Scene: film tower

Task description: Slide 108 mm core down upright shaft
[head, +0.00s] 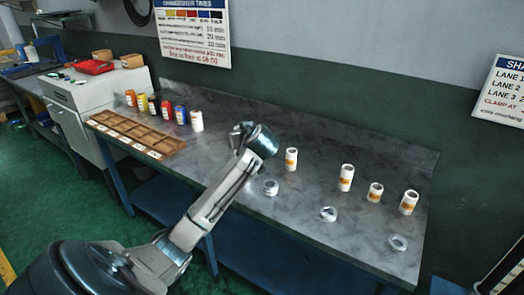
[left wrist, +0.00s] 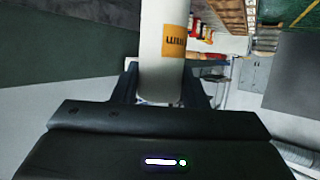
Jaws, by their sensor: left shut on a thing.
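My left gripper (head: 243,131) is raised above the middle of the grey bench (head: 310,235) in the head view. In the left wrist view its two fingers (left wrist: 161,78) are shut on a white core (left wrist: 153,38) with an orange label. The held core is hidden or not distinguishable in the head view. Other white cores with orange labels stand upright on the bench: one near the gripper (head: 291,159), and others to the right (head: 346,177), (head: 375,192), (head: 409,202). I cannot make out an upright shaft for certain. My right gripper is not in view.
Pale rings (head: 270,187), (head: 328,214), (head: 398,242) lie along the bench front. A wooden compartment tray (head: 150,143) and several coloured containers (head: 180,114) occupy the left end. A sign (head: 502,88) hangs at right.

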